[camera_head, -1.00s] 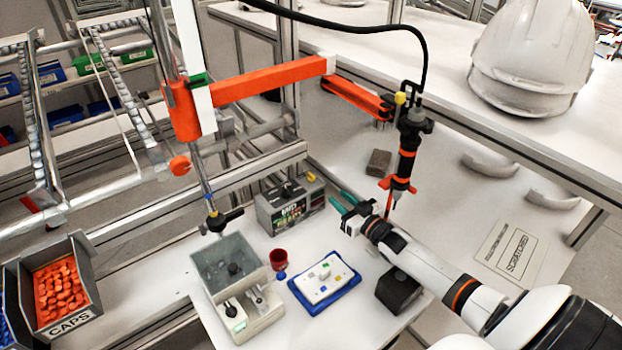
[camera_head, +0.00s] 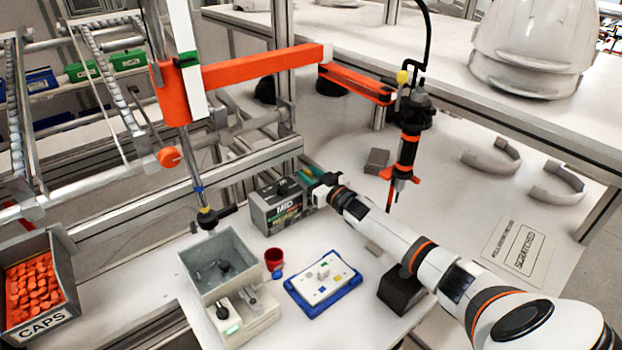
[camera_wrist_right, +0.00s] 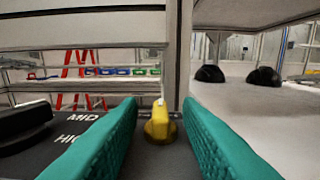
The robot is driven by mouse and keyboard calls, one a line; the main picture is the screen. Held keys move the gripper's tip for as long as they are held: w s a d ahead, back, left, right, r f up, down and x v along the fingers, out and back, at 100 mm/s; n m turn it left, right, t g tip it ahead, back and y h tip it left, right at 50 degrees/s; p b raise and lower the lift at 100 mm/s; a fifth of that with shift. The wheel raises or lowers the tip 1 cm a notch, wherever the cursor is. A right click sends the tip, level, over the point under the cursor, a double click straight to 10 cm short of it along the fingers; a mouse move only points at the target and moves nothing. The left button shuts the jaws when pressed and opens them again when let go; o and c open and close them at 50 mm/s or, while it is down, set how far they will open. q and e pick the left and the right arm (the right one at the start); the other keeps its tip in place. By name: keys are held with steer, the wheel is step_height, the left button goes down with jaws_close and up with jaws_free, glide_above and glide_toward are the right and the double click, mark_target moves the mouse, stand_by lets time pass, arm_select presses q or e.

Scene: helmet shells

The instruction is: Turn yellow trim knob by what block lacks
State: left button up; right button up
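The yellow trim knob (camera_wrist_right: 158,125) sits on the dark top of the grey box in the right wrist view, near the words MID and HIGH. My right gripper (camera_wrist_right: 160,120) is open, with a teal finger on each side of the knob and gaps visible. In the head view this gripper (camera_head: 312,175) is at the right end of the grey box (camera_head: 285,208) and hides the knob. A small white block (camera_head: 323,271) with a green mark stands on a white plate in a blue tray (camera_head: 318,309). My left gripper is not in view.
A red cup (camera_head: 274,259) and a grey open bin (camera_head: 217,255) stand left of the tray. A black block (camera_head: 400,292) lies under my right arm. A hanging driver tool (camera_head: 408,150) is close behind the arm. A CAPS bin (camera_head: 38,290) is at left.

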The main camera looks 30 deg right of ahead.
steer(key=shift+c, duration=0.5)
jaws_close()
steer(key=shift+a+r+m+h+p, duration=0.2)
steer(key=shift+m+h+p, duration=0.15)
steer(key=shift+m+h, duration=0.2)
steer(key=h, duration=0.1)
steer(key=m+h, duration=0.1)
steer(key=shift+a+r+m+h, duration=0.1)
steer(key=shift+r+m+h, duration=0.05)
steer(key=shift+m+h, duration=0.15)
steer(key=shift+h, duration=0.45)
steer(key=shift+m, duration=0.25)
steer(key=shift+o, duration=0.2)
jaws_free()
steer(key=shift+o, duration=0.3)
steer(key=shift+f, duration=0.25)
